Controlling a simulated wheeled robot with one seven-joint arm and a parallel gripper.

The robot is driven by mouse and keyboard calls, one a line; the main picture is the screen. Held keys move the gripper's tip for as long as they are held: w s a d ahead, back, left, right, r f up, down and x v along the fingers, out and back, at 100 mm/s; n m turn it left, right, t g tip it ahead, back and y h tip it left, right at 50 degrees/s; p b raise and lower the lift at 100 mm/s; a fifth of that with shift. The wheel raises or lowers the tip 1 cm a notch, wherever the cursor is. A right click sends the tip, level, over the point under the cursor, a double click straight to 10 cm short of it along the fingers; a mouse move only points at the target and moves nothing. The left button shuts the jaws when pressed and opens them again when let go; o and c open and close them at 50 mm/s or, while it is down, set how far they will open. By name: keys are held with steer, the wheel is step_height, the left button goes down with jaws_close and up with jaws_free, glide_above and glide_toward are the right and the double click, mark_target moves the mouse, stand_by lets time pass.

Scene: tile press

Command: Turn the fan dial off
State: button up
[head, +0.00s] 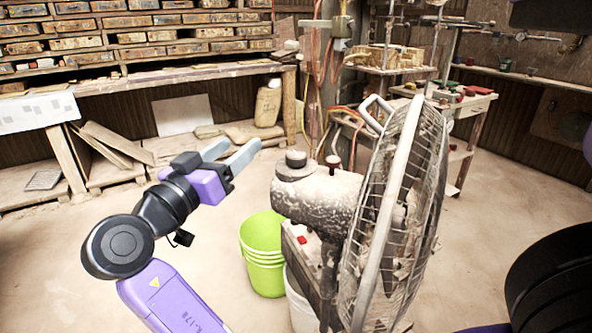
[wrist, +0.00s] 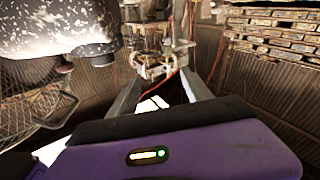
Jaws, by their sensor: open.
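A dusty standing fan has its speckled motor housing (head: 318,198) in the middle of the head view, with the wire cage (head: 400,195) on its right. A round grey knob with a dark top (head: 296,158) sits on the housing's rear end. A smaller knob on a stem (head: 333,160) stands nearer the cage. I cannot tell which knob is the fan dial, or its setting. My gripper (head: 243,145) is open and empty, left of the knobs and apart from them. In the wrist view the housing (wrist: 55,30) and dark knob (wrist: 97,52) are at upper left, outside the fingers.
Stacked green buckets (head: 262,250) and a white bucket (head: 300,303) stand below the housing. A red part (head: 302,239) shows on the fan's base. A shelf of tiles (head: 140,40) lines the back wall.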

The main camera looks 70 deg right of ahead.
mark_target(288, 159)
steer(key=s+m+g+y, duration=0.1)
steer(key=s+m+g, duration=0.1)
steer(key=s+a+f+m+g+y, duration=0.1)
steer(key=s+m+g, duration=0.3)
steer(key=s, duration=0.1)
steer(key=shift+a+f+y, duration=0.25)
steer(key=shift+f+y, duration=0.15)
steer(key=shift+x, duration=3.8)
jaws_close()
